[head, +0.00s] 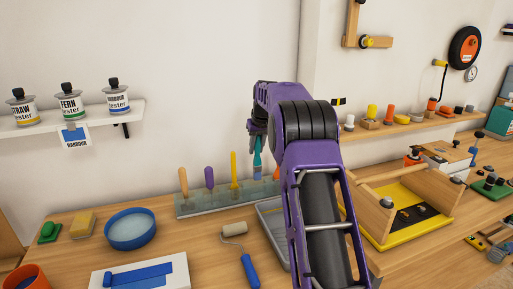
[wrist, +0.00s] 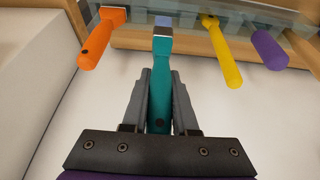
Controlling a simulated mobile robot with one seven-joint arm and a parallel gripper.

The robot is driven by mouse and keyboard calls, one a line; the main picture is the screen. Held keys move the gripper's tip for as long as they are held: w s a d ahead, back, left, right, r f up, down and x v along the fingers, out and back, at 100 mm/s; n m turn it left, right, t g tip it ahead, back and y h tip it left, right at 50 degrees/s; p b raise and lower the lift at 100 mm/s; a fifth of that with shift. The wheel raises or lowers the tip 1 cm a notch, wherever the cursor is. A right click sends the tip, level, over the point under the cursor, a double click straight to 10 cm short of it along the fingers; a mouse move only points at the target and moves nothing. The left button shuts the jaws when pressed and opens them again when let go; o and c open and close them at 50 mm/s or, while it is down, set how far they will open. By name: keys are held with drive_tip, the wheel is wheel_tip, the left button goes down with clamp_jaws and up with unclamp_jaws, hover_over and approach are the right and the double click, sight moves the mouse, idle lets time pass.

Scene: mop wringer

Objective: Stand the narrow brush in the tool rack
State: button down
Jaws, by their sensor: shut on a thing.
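My gripper (wrist: 160,92) is shut on the teal handle of a narrow brush (wrist: 162,62) with a metal ferrule and blue bristles. The brush hangs bristles down, nearly upright, and also shows in the head view (head: 258,160). The clear tool rack (head: 215,206) stands at the back of the bench, against the wall. In the head view the brush is over the rack's right part, between the yellow handle (head: 234,169) and the orange handle (head: 277,173). I cannot tell whether the bristles are inside a slot. My arm hides the rack's right end.
Tan (head: 183,182) and purple (head: 209,178) handles stand farther left in the rack. A grey tray (head: 270,232), a roller (head: 245,255) and a blue bowl (head: 130,229) lie in front. A yellow-based wooden caddy (head: 425,203) is at right.

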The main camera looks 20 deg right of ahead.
sight(257, 165)
drive_tip(key=shift+f+b, duration=0.75)
drive_tip(key=shift+f, duration=0.65)
drive_tip(key=shift+f, duration=0.1)
drive_tip(key=shift+f+b, duration=1.15)
drive_tip(key=shift+f, duration=1.05)
drive_tip(key=c, duration=0.6)
unclamp_jaws()
drive_tip(key=shift+r, duration=0.1)
drive_tip(key=p+v, duration=0.1)
drive_tip(key=v, duration=1.6)
drive_tip(key=shift+r, duration=0.2)
